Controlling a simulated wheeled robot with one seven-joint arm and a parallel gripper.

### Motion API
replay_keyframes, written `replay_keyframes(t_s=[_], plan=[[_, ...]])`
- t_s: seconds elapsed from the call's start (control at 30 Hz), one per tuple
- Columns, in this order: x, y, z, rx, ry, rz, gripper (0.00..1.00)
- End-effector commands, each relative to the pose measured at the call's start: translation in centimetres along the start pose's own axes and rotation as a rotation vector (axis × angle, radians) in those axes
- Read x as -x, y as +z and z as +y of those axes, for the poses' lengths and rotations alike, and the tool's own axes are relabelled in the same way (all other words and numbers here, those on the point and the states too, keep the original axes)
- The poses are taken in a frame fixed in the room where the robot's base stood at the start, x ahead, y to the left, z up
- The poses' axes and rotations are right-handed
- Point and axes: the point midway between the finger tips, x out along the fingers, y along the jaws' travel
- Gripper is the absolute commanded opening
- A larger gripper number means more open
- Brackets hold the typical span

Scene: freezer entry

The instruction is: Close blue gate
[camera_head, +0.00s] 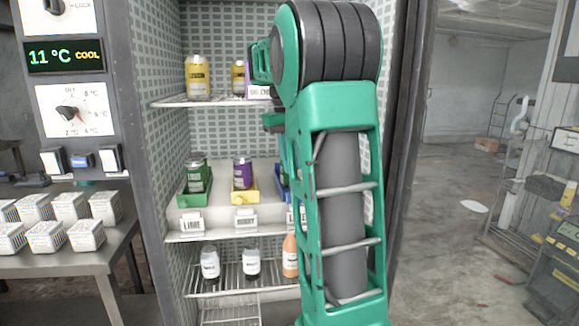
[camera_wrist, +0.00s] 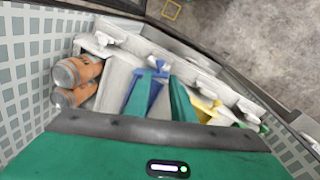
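In the head view, a sliver of the blue gate (camera_head: 283,180) shows on the middle shelf, with the rest hidden behind my arm. In the wrist view, blue parts (camera_wrist: 147,92) stand beside two orange cans (camera_wrist: 77,80), seen from above at a tilt. My gripper's end is mostly hidden by my own arm in the head view; green parts of it (camera_head: 272,121) show between the upper and middle shelves. A green piece (camera_wrist: 182,103) stands close to the blue parts; I cannot tell whether it is a finger or touches them. The finger opening is not clear.
A yellow holder (camera_head: 245,196) with a purple can and a green holder (camera_head: 195,198) with cans stand left of the blue one. The cabinet's side walls are close around my arm.

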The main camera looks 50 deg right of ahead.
Motion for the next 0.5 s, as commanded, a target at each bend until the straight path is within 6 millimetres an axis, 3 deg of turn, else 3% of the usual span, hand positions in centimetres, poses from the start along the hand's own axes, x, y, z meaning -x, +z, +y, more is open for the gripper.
replay_keyframes(t_s=[0.1, 0.27, 0.5], plan=[[-0.5, 0.7, 0.4, 0.017, -0.005, 0.002, 0.00], [-1.7, 1.1, 3.0, 0.139, -0.010, 0.025, 0.00], [-4.4, 2.8, 7.4, 0.442, -0.041, 0.116, 0.00]])
